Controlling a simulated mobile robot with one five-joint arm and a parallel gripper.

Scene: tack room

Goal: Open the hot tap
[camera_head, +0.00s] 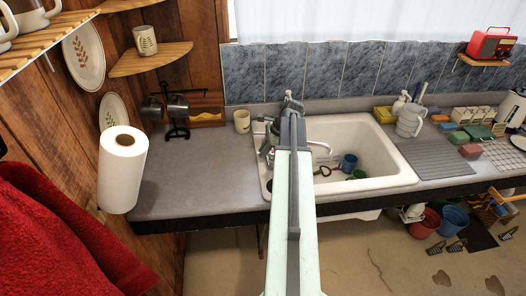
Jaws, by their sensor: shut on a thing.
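The white sink (395,178) is set in the grey counter. My arm reaches out over its left part and hides much of the tap. The curved metal spout of the tap (320,146) shows just right of my arm. Small metal parts show left of the arm at the sink's back left. My gripper (290,98) is at the far end of the arm, by the back edge of the sink, shut on the hot tap's handle. Its fingertips and the handle are mostly hidden, so how far the handle is turned cannot be told.
A blue mug (348,162) and a green cup stand in the sink. A paper towel roll (123,168) stands at the left counter edge and a cream cup (242,121) left of the tap. A grey jug (410,121) and several coloured blocks are to the right.

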